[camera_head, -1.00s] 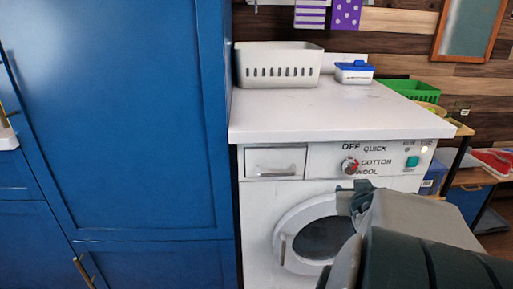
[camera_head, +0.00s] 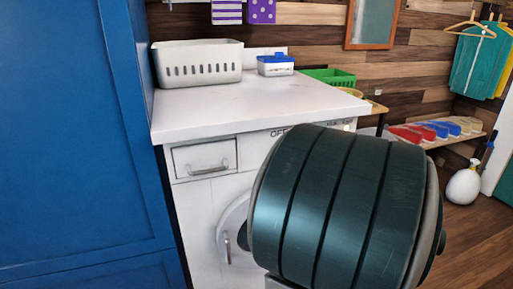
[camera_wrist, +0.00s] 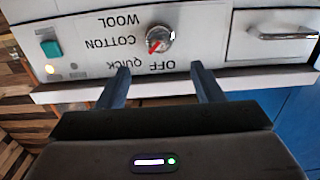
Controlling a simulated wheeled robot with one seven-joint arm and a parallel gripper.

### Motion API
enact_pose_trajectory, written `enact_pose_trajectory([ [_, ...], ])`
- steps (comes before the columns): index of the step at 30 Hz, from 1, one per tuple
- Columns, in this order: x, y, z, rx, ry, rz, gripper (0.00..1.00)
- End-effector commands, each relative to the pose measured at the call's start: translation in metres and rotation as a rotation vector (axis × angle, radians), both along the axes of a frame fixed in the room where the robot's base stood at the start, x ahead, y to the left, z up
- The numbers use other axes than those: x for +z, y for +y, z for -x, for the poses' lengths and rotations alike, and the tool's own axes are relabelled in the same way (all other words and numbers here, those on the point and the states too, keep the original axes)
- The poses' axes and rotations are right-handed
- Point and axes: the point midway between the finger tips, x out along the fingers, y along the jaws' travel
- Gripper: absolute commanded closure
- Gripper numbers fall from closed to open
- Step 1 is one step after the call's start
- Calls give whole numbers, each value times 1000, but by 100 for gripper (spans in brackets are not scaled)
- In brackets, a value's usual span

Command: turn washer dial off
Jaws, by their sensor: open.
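The washer (camera_head: 205,215) is white, with a white top. Its dial (camera_wrist: 160,39) is a round metal knob with a red mark, seen upside down in the wrist view. The red mark is on the knob's lower-left side there, roughly toward the word QUICK. The words OFF, QUICK, COTTON and WOOL are printed around it. My gripper (camera_wrist: 160,68) is open and empty, with its two fingers apart and pointing at the panel, one on each side of the dial in the picture. They appear short of the knob. In the head view my arm hides the dial and gripper.
A teal button (camera_wrist: 50,48) and a lit lamp share the panel. A drawer with a handle (camera_head: 208,168) is beside the dial. The worktop (camera_head: 230,110) overhangs the panel and holds a white basket (camera_head: 197,66) and a blue-lidded box (camera_head: 275,66). Blue cabinets (camera_head: 60,140) stand left.

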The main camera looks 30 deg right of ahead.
Motion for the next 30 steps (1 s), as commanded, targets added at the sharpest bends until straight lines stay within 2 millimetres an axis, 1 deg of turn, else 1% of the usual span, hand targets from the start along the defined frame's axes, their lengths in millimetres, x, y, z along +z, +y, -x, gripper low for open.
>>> enact_pose_trajectory([
  [1,6,-1,-4,1,1,-6,40],
  [11,4,-6,-26,0,2,-6,40],
  [12,-3,-8,-36,1,0,0,40],
  [15,-3,-13,-58,1,-1,0,40],
  [21,-2,-21,-89,-1,0,0,40],
  [25,-1,-24,-100,-2,0,0,40],
  [30,0,-25,-104,-2,1,0,40],
])
